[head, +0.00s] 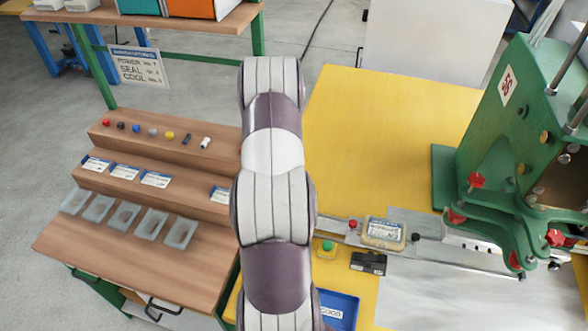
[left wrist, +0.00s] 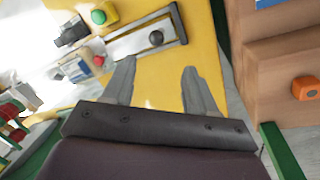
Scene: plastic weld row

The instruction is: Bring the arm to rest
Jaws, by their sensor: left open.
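My arm (head: 273,205) stretches up the middle of the head view, between the wooden shelf unit and the yellow table. Its gripper does not show in that view. In the left wrist view my left gripper (left wrist: 160,72) is open, its two grey fingers apart with nothing between them. Yellow table surface (left wrist: 155,85) shows between and beyond the fingers, apart from them as far as I can tell. My right gripper is in neither view.
A green press (head: 500,140) stands at the right of the yellow table (head: 380,120). A stepped wooden shelf (head: 160,165) at the left holds small coloured parts and grey trays. A blue bin (head: 338,305) lies near my arm. In the wrist view an orange part (left wrist: 305,88) sits on wood.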

